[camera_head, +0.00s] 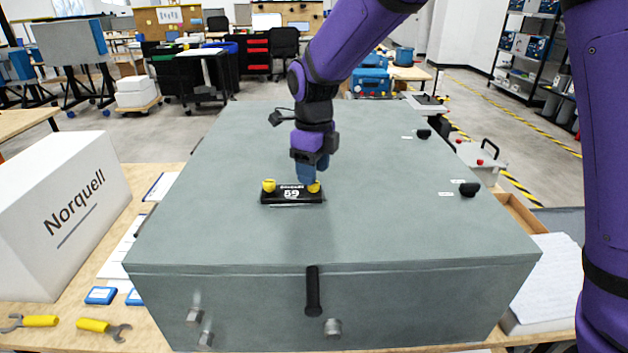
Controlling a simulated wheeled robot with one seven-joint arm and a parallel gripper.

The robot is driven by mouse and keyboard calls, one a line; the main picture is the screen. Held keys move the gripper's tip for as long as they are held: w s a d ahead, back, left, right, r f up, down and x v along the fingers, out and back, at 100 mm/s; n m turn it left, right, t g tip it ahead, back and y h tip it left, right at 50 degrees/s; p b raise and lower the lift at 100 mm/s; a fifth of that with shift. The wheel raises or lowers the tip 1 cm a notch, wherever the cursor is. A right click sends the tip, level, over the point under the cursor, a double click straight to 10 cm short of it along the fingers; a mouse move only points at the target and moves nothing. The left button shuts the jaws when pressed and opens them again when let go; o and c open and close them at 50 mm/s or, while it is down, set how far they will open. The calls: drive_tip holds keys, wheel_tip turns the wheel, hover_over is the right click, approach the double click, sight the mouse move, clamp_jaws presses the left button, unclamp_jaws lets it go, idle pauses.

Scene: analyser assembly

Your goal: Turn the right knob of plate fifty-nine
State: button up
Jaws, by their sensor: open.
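A black plate marked 59 (291,196) lies on top of the large grey cabinet (400,220). It carries a yellow left knob (269,185) and a yellow right knob (314,187), one near each end. My purple and black arm comes down from the upper right. My gripper (311,178) points down with its blue fingers at the right knob, just above or around it. The fingers partly hide the knob's top, and I cannot tell whether they touch it. The left knob stands free of my gripper.
Two black knobs (469,189) (423,134) stand at the cabinet's right side. A black handle (313,291) is on the front face. A white Norquell box (62,215) and yellow-handled tools (101,327) lie left on the wooden table. The cabinet top around the plate is clear.

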drive_tip(key=shift+f, duration=1.65)
drive_tip(key=c, duration=0.9)
drive_tip(key=shift+c, duration=0.2)
